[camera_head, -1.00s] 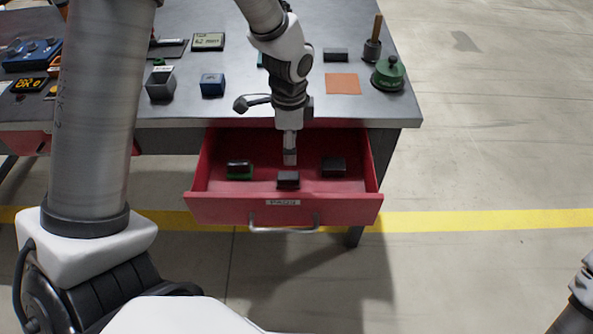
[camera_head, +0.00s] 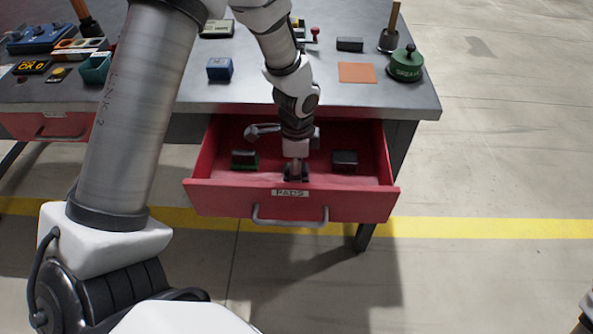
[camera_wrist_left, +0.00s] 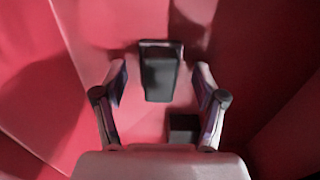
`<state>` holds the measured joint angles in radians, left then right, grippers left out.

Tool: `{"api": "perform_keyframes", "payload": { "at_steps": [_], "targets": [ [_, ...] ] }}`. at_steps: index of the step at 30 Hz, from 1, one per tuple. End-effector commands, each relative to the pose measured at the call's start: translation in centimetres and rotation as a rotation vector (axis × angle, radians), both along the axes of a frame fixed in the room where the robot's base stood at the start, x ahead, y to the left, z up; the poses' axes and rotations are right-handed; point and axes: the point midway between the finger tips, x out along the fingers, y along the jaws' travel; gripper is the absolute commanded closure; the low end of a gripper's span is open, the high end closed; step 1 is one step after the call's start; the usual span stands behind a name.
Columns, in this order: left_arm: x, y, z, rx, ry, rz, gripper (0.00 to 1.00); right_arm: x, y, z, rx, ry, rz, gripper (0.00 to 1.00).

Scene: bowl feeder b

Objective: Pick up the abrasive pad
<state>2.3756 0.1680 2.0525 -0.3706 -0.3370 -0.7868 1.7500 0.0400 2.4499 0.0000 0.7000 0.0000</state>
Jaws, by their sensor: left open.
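Three dark block-like pads lie in the open red drawer (camera_head: 215,192), whose front label appears to read "PADS". The left pad (camera_head: 244,158) has a green underside, and the right pad (camera_head: 344,160) looks all black. The middle pad is mostly hidden behind my left gripper (camera_head: 295,172), which reaches down into the drawer. In the left wrist view one dark pad (camera_wrist_left: 160,78) lies between the open fingers of the gripper (camera_wrist_left: 161,70), with gaps on both sides. A second dark block (camera_wrist_left: 183,128) lies nearer the palm. I cannot tell which pad is the abrasive one.
The drawer walls surround the gripper on all sides. Above is the grey workbench (camera_head: 310,95) with a blue block (camera_head: 220,69), an orange sheet (camera_head: 356,72) and a green lidded container (camera_head: 406,64).

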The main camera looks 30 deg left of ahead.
Motion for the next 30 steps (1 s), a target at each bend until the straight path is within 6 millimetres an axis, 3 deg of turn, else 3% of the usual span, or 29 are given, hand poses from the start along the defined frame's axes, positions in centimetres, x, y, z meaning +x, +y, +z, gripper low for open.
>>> {"api": "perform_keyframes", "payload": {
  "at_steps": [1, 2, 6, 7, 18, 30],
  "targets": [
    [0.0, 0.0, 0.0, 0.0, 0.0, 0.0, 0.29, 0.0, 0.0, 0.0, 0.0, 0.0, 0.0, 0.6],
    [0.0, 0.0, 0.0, 0.0, 0.0, 0.0, 0.36, 0.0, 0.0, 0.0, 0.0, 0.0, 0.0, 0.6],
    [0.0, 0.0, 0.1, 0.0, 0.0, 0.0, 0.86, 0.0, 0.0, 0.0, 0.0, 0.0, 0.0, 0.6],
    [0.0, 0.0, 0.1, 0.0, 0.0, 0.0, 0.94, 0.0, 0.0, 0.0, 0.0, 0.0, 0.0, 0.6],
    [0.0, 0.0, 0.7, 0.0, 0.0, 0.0, 0.95, 0.0, 0.0, 0.2, 0.0, 0.0, 0.0, 0.6],
    [0.1, 0.0, 9.4, 0.0, -0.002, 0.003, 0.95, 0.0, 0.0, 2.5, 0.0, 0.0, 0.0, 0.6]
  ]
}}
